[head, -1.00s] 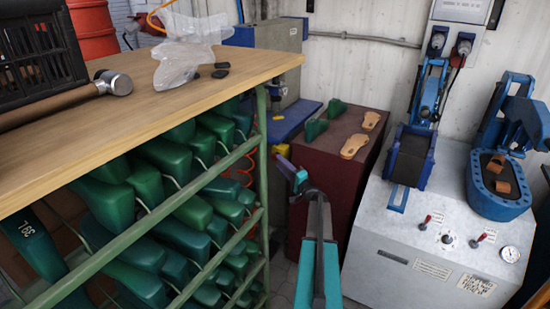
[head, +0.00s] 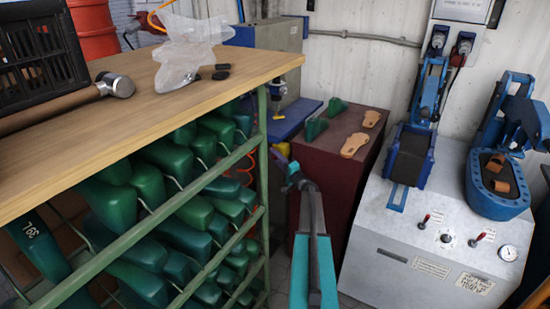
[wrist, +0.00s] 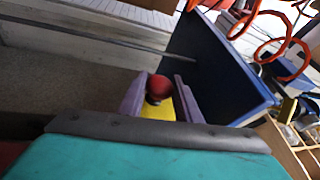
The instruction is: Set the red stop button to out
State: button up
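The red stop button (wrist: 159,86) is a round red knob on a yellow housing (wrist: 157,110), seen in the middle of the wrist view. My gripper (wrist: 158,78) is open, with one purple finger on either side of the knob. A gap shows at each side, and I cannot tell how deep the knob lies between the fingers. In the head view my gripper (head: 284,163) is at the yellow housing (head: 281,149), beside the rack. The red knob is not clear there. I cannot tell whether the button is in or out.
The green rack of lasts with a wooden top (head: 170,110) stands close on the left. A dark red cabinet (head: 325,165) with sandal soles is behind my arm, and a grey press machine (head: 430,240) is at right. Orange coiled hose (wrist: 240,20) hangs near the gripper in the wrist view.

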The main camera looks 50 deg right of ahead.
grip_shut()
jog(key=shift+a+f+b, duration=0.15)
jog(key=shift+b, duration=0.3)
jog(key=shift+s+a+b, duration=0.1)
jog(key=shift+a+b, duration=0.05)
jog(key=shift+b, duration=0.2)
jog(key=shift+s+a+b, duration=0.1)
jog(key=shift+a+b, duration=0.2)
jog(key=shift+b, duration=0.5)
jog(key=shift+a, duration=0.15)
jog(key=o, duration=0.7)
grip_release()
jog(key=shift+s, duration=0.15)
